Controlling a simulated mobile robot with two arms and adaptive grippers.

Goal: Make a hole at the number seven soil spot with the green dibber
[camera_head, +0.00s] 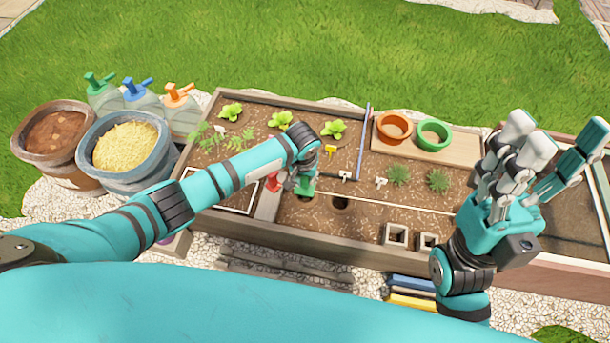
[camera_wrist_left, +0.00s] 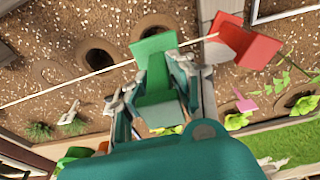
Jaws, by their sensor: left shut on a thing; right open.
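My left gripper (camera_head: 297,180) is shut on the green dibber (camera_head: 306,186) over the front middle of the soil bed. The dibber also shows between the fingers in the left wrist view (camera_wrist_left: 155,45); its tip is hidden. Two dark holes are in the soil there, one close to the dibber (camera_wrist_left: 152,27) and one beside it (camera_wrist_left: 100,57). A faint round mark (camera_wrist_left: 48,72) lies further along in the soil. I cannot read any number on the spots. My right gripper (camera_head: 548,150) is open and empty, raised above the bed's right end.
A string crosses the soil. Orange (camera_head: 394,124) and green pots (camera_head: 433,133) stand on a board at the back right.

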